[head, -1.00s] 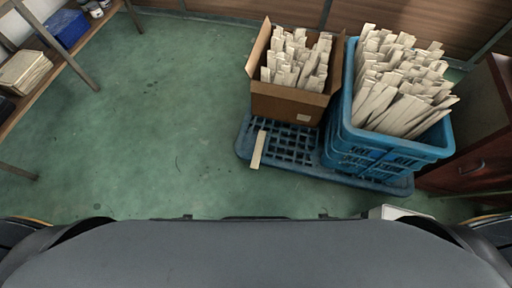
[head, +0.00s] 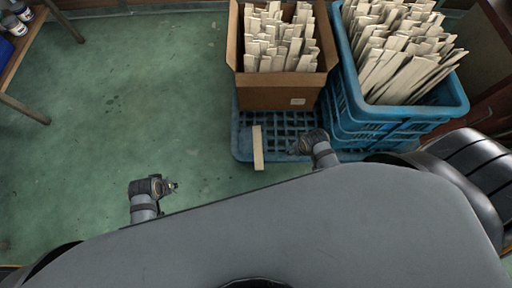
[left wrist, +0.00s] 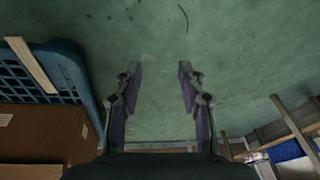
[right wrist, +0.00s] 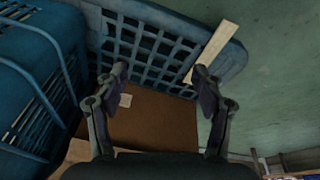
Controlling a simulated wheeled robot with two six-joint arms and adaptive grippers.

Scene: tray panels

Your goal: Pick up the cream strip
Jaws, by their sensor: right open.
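The cream strip (head: 258,148) lies on the blue pallet (head: 243,142), its near end sticking out over the front edge. It also shows at the upper left of the left wrist view (left wrist: 32,63) and at the upper right of the right wrist view (right wrist: 212,50). My right gripper (head: 298,147) is open and empty, to the right of the strip and apart from it. In the right wrist view, the right finger overlaps the strip's lower end. My left gripper (head: 174,186) is open and empty over the green floor, left of the strip.
A cardboard box (head: 275,95) full of cream strips stands on the pallet behind the loose strip. A blue crate (head: 388,116), also full of strips, stands to its right. A shelf or table (head: 28,40) is at the far left. The green floor (head: 120,110) is clear.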

